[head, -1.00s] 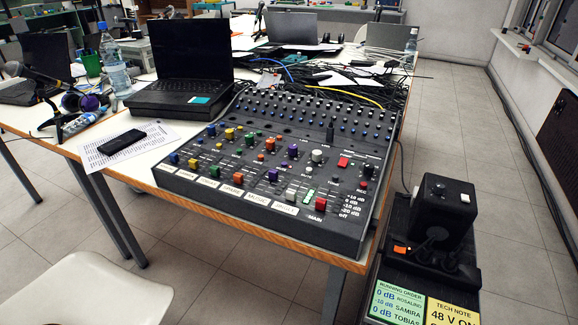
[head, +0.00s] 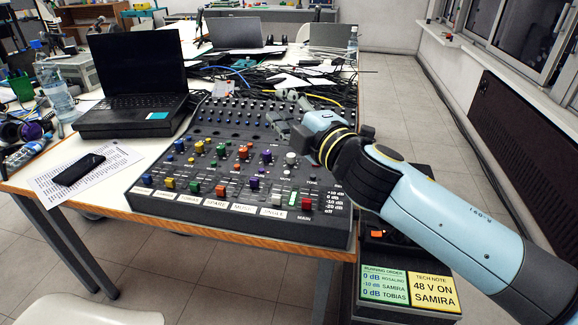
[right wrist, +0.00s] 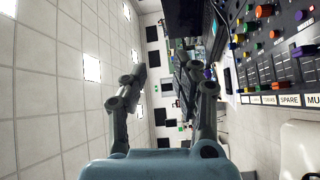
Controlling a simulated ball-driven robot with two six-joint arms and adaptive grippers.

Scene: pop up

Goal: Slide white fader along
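The mixing desk (head: 225,216) lies on the table with coloured fader caps near its front edge. The white fader (head: 277,199) sits low in its slot, left of the red main fader (head: 306,204). My right gripper (head: 274,106) is above the rear right part of the desk, behind the faders and apart from them. In the right wrist view my right gripper (right wrist: 166,78) has its two fingers spread with nothing between them. There the desk (right wrist: 284,60) shows at the right edge; the white fader is outside that view. My left gripper is not in view.
An open laptop (head: 138,82) stands behind left of the desk. A phone (head: 78,169) lies on a paper sheet at left. Tangled cables (head: 265,78) lie behind the desk. Running-order (head: 385,284) and tech-note (head: 433,292) signs are at the lower right. Space in front of the desk is open.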

